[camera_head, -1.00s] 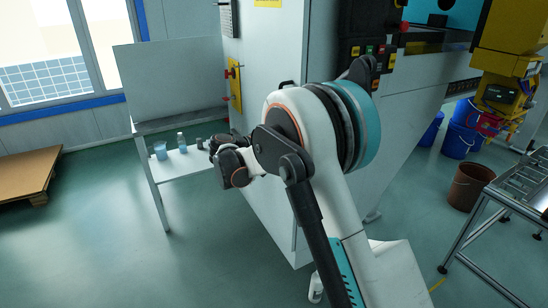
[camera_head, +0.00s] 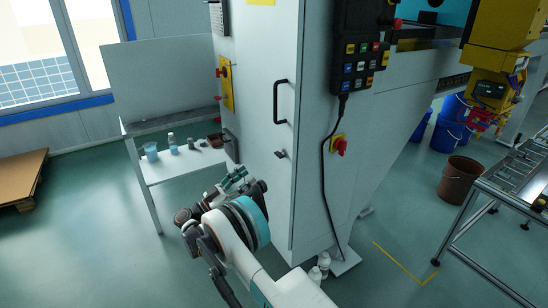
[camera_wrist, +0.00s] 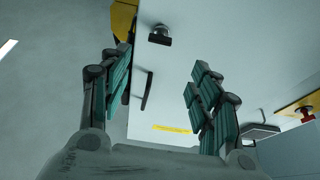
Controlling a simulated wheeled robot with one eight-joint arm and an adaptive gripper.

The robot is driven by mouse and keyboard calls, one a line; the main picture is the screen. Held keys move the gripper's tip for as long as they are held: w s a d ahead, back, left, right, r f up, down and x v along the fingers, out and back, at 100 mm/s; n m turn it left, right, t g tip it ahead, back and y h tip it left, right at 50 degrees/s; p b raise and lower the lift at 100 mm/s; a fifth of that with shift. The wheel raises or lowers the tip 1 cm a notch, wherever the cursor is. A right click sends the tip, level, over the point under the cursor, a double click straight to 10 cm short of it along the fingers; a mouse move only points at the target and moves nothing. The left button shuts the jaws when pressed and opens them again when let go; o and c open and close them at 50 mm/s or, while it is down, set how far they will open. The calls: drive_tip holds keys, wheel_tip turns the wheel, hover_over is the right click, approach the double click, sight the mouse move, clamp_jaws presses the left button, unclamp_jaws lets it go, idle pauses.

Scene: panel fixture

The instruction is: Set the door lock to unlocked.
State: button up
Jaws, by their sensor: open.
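The door lock (camera_head: 280,154) is a small dark latch on the pale cabinet door, below the black door handle (camera_head: 278,102) in the head view. In the wrist view the picture is upside down, so the lock (camera_wrist: 160,35) shows above the handle (camera_wrist: 145,90). Whether the lock is set to locked or unlocked cannot be told. My gripper (camera_head: 238,178) is low and left of the lock in the head view, apart from the door. In the wrist view my gripper (camera_wrist: 158,62) has its fingers spread wide, with nothing between them.
A black control panel (camera_head: 360,45) with buttons hangs right of the door. A red rotary switch (camera_head: 341,146) sits on a yellow plate below it. A yellow plate with red knobs (camera_head: 226,82) is on the cabinet's left side. A side table (camera_head: 150,181) holds cups and bottles.

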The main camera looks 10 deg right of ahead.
sight(277, 156)
drive_tip(key=x, duration=1.3)
drive_tip(key=shift+d+r+b, duration=0.1)
drive_tip(key=shift+d+b, duration=0.1)
drive_tip(key=shift+b, duration=0.2)
drive_tip(key=c, duration=1.1)
